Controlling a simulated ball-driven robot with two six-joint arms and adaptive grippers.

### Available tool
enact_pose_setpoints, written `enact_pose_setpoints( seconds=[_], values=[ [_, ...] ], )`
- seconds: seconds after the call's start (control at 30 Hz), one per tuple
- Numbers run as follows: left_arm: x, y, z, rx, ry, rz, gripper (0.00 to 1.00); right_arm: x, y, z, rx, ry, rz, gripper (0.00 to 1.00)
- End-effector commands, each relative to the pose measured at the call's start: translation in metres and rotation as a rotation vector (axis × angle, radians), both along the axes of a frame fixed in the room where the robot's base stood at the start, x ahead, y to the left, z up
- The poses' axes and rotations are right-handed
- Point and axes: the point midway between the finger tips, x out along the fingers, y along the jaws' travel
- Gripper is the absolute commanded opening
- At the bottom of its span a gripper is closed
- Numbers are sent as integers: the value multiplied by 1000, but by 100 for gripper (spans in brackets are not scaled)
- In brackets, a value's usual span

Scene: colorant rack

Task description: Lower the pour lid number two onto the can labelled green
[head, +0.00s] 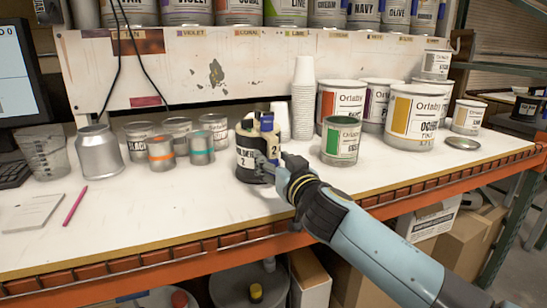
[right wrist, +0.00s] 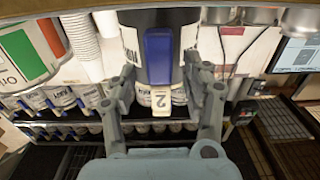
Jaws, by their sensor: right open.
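The pour lid number two (head: 267,123) sits on a dark holder (head: 245,158) with a white label and a 2, left of the table's middle. Its blue handle with a white tag reading 2 also shows in the right wrist view (right wrist: 158,58). My right gripper (head: 272,165) is at the front of the holder. In the right wrist view its fingers stand open on either side of the handle, with gaps visible. The can with the green label (head: 341,142) stands upright to the right of the holder. My left gripper is out of view.
White paper cups (head: 303,100) are stacked behind, between holder and green can. Large Orlaby cans, including an ochre one (head: 413,116), stand at the right. Small tins (head: 161,153) and a metal bottle (head: 98,152) stand at the left.

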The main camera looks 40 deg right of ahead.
Motion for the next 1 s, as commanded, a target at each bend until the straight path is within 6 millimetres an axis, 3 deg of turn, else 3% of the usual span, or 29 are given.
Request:
enact_pose_setpoints(
  seconds=[0.33,0.7,0.83,0.87,1.0],
  values=[
    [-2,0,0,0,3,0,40,4,-1,0,0,0,1,50],
    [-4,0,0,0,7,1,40,4,-1,0,0,0,1,2],
    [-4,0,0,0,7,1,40,4,-1,0,0,0,1,0],
    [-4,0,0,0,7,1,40,4,-1,0,0,0,1,19],
    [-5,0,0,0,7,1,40,4,-1,0,0,0,1,0]
  ],
)
